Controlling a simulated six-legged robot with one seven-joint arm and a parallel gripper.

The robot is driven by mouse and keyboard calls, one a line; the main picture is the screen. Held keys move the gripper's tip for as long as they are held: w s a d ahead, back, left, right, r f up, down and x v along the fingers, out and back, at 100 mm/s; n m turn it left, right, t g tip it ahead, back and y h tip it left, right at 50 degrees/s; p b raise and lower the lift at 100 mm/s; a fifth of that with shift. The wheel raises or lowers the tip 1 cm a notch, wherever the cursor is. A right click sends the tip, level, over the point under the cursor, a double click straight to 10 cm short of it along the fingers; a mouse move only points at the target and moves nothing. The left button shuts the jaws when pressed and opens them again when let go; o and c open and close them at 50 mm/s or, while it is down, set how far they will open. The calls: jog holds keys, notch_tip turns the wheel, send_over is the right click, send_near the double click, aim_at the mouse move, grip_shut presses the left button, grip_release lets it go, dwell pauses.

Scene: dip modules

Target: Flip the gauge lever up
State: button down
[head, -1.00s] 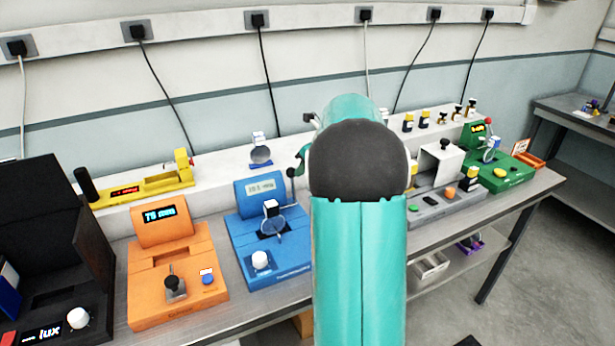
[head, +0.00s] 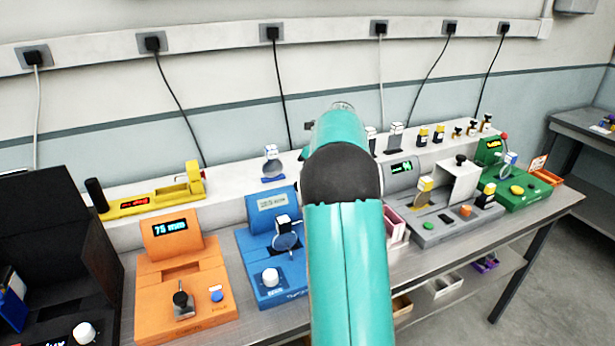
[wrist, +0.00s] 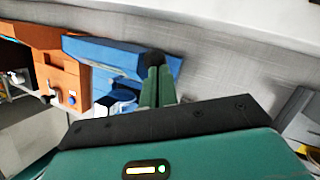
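No lever in view is clearly marked as the gauge lever. An orange unit (head: 185,265) with a lit display has a short dark-knobbed lever (head: 181,300) at its front; it also shows in the wrist view (wrist: 70,75). A blue unit (head: 270,240) with a display and white knob stands to its right. My gripper is hidden behind my arm in the head view. In the wrist view my gripper (wrist: 156,88) shows two green fingers close together beside the blue unit. A round black shape (wrist: 153,60) is at their tips; I cannot tell whether they touch it.
A black box (head: 60,240) stands at the far left, and a yellow device (head: 150,200) lies on the white shelf. A grey unit (head: 440,215), a pink item (head: 396,225) and a green unit (head: 520,185) stand to the right. My arm covers the middle of the bench.

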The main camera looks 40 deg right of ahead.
jog(key=shift+f, duration=0.1)
jog(key=d+v, duration=0.1)
jog(key=v, duration=1.2)
jog(key=shift+s, duration=0.15)
jog(key=shift+a, duration=0.1)
